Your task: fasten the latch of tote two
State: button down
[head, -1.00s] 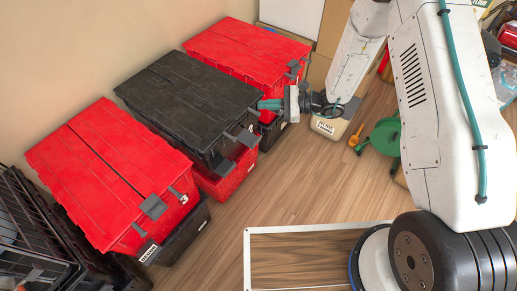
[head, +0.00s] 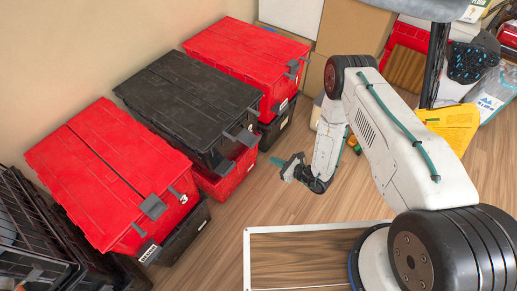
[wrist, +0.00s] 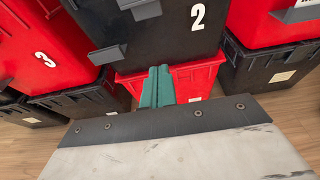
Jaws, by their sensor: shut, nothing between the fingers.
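Tote two is the black tote (head: 190,105) in the middle stack, and its white number 2 shows in the wrist view (wrist: 198,17). It stands on a red tote (head: 222,180). Grey latch flaps (head: 247,137) stick out from its front side. In the wrist view one flap (wrist: 107,55) juts out low at the left and another (wrist: 138,5) shows at the top edge. My gripper (head: 277,161) is shut and empty, in front of the stack and apart from it. Its teal fingers (wrist: 156,87) are together, in front of the lower red tote in the wrist view.
Red tote three (head: 110,165) stands left on a black tote (head: 180,235). Another red tote (head: 245,50) stands behind on a black one. A black wire crate (head: 30,235) is at the left edge. Wood floor (head: 265,205) is free in front of the stacks.

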aim_at(248, 138)
jog(key=x, duration=1)
jog(key=shift+s+d+r, duration=0.1)
jog(key=shift+s+r, duration=0.05)
jog(key=shift+r, duration=1.85)
